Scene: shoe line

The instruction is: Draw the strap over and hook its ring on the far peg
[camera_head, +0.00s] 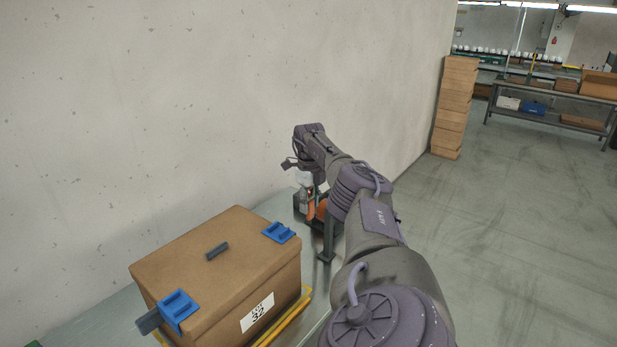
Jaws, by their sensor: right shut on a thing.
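A brown box (205,262) with a "LOT 32" label (257,313) sits on the metal table. It has one blue clip (278,232) at its far right edge and another blue clip (178,307) at its near left. A short dark grey bar (217,250) lies on the lid, and a dark grey piece (148,321) sticks out at the near left. I cannot make out the strap, its ring or the far peg for certain. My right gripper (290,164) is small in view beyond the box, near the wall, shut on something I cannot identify. My left gripper is not in view.
A dark upright post (328,242) stands on the table right of the box. Behind it, a dark bin (299,205) holds orange and white items, partly hidden by my right arm. Yellow edging (291,320) runs below the box.

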